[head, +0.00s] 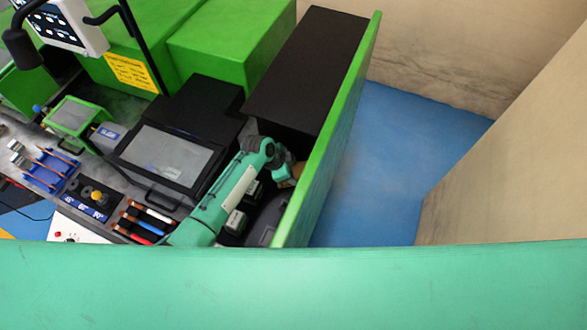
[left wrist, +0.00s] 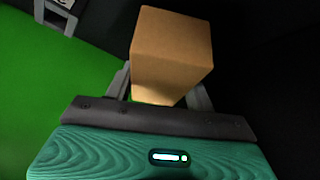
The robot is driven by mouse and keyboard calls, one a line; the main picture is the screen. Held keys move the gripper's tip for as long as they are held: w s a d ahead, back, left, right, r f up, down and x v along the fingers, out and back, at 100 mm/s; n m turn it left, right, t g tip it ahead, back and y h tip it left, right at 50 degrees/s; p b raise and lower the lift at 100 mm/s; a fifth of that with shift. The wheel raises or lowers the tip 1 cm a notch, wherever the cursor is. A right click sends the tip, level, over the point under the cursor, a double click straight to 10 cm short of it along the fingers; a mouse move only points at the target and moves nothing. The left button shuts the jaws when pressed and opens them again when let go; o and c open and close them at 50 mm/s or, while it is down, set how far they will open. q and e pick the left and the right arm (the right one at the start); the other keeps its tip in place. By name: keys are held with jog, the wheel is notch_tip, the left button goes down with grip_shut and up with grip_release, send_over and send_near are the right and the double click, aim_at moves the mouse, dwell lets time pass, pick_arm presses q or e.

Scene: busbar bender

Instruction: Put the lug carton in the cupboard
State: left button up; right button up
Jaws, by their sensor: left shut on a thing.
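The lug carton is a plain brown box (left wrist: 172,55) that fills the middle of the left wrist view. My left gripper (left wrist: 168,92) is shut on it, with one finger on each side. In the head view my left gripper (head: 285,172) is beside a tall green panel, and a small part of the carton (head: 298,170) shows between them. A black box-shaped unit (head: 308,65), which looks like the cupboard, stands just behind the gripper. Its front is dark and partly hidden by my arm, so I cannot tell its opening. My right gripper is not in view.
The green panel (head: 335,125) runs close along the right of my left gripper. Dark boxes with pale tops (head: 237,222) lie under my arm. A black machine with a grey window (head: 160,155) stands to the left. Blue floor (head: 385,150) is clear beyond the panel.

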pick_arm(q)
jog(key=shift+f, duration=0.1)
jog(key=shift+f+b, duration=0.4)
jog(key=shift+b, duration=0.05)
jog(key=o, duration=1.3)
jog(key=shift+o, duration=0.2)
jog(key=shift+r, duration=0.1)
